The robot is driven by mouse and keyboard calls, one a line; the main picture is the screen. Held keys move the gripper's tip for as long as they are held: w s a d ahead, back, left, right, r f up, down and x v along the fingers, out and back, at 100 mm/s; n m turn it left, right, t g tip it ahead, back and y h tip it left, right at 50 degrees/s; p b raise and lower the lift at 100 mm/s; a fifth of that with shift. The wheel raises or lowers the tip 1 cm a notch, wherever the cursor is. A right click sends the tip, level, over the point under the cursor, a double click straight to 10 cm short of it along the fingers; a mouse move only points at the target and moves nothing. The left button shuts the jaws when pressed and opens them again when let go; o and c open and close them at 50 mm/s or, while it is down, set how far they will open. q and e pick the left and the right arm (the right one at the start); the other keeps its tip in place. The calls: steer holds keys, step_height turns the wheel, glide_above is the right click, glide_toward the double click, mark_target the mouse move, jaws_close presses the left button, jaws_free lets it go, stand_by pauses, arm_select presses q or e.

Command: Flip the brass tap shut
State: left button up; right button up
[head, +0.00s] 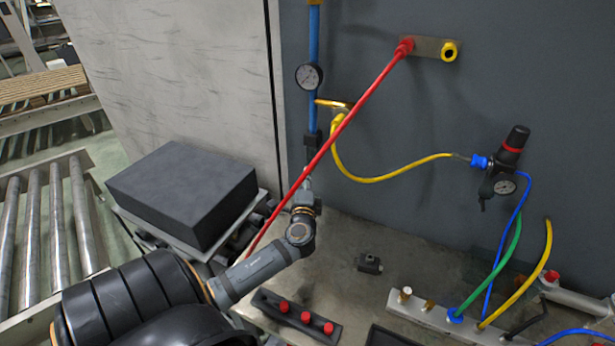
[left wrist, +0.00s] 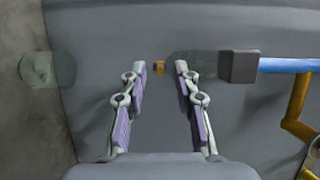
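A small brass piece (left wrist: 159,68), which looks like the tap, sits at the end of a clear bowl (left wrist: 195,66) in the left wrist view. The bowl hangs from a dark block (left wrist: 238,66) on a blue pipe; the block also shows in the head view (head: 312,140). My left gripper (left wrist: 158,67) is open, its fingertips on either side of the brass piece, with no clear contact. In the head view the left gripper (head: 306,184) is below the block, partly behind the red hose, and the brass piece is hidden. My right gripper is not in view.
A red hose (head: 360,98) slants across in front of my left gripper. A gauge (head: 309,77) and a brass-yellow branch (head: 332,103) with a yellow hose (head: 385,179) are above. A black box (head: 180,190) stands left. A red-knobbed strip (head: 296,314) lies below.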

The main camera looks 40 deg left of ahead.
arm_select(q)
steer(key=v, duration=1.1)
steer(key=shift+s+d, duration=0.2)
steer(key=shift+s, duration=0.05)
